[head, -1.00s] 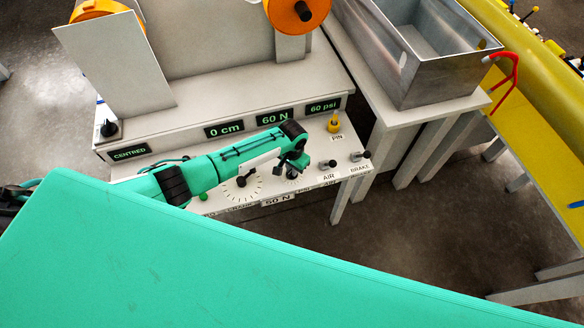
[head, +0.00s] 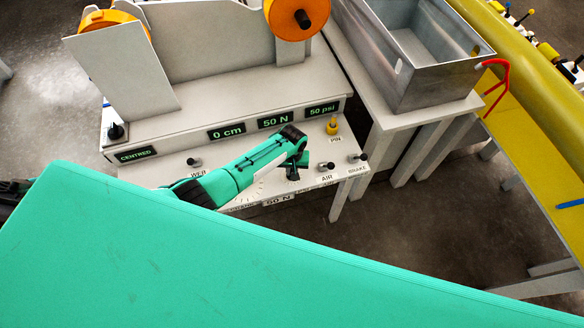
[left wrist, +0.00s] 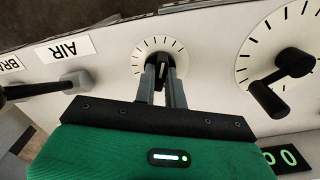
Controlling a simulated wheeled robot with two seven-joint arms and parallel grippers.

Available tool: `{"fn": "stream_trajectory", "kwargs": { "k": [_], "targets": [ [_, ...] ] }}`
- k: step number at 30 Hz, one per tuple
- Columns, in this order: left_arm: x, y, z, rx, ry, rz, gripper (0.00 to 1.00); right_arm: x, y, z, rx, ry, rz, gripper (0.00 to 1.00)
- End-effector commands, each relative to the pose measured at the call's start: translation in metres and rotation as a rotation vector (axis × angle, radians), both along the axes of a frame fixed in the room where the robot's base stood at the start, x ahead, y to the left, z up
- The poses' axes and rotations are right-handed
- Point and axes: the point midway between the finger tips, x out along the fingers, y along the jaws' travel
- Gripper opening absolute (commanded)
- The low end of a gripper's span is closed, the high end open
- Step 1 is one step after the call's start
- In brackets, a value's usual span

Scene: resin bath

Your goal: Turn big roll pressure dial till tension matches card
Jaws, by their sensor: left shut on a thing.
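My left gripper (left wrist: 163,85) is shut on the black knob of a small dial (left wrist: 140,72) with a white tick-marked face. In the head view the left gripper (head: 293,175) is at the front panel, and its arm hides part of that panel. The tension display (head: 275,121) reads 50 N, and the pressure display (head: 322,110) reads 50 psi. A card (head: 279,199) on the panel's front edge shows 50 N. My right gripper is not in view.
A larger dial with a black crank (left wrist: 285,75) is beside the small one. The AIR lever (left wrist: 75,82) is on its other side. A yellow pin (head: 332,126) and the BRAKE lever (head: 358,158) are to the right.

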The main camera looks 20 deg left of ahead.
Motion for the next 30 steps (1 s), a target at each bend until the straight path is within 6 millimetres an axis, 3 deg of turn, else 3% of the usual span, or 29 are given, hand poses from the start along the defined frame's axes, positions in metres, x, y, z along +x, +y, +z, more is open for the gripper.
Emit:
{"fn": "stream_trajectory", "kwargs": {
  "k": [20, 21, 24, 30],
  "targets": [
    [0.0010, 0.0002, 0.0004, 0.001, -0.003, 0.069, 0.00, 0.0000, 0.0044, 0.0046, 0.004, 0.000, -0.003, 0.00],
    [0.0011, 0.0003, 0.0004, 0.001, -0.003, 0.069, 0.18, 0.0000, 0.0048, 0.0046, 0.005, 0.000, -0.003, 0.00],
    [0.0008, 0.0003, 0.0004, 0.001, -0.002, 0.069, 0.34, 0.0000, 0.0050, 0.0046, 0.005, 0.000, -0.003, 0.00],
    [0.0006, 0.0001, 0.0002, 0.000, -0.001, 0.068, 0.34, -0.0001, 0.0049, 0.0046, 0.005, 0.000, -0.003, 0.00]
  ]
}}
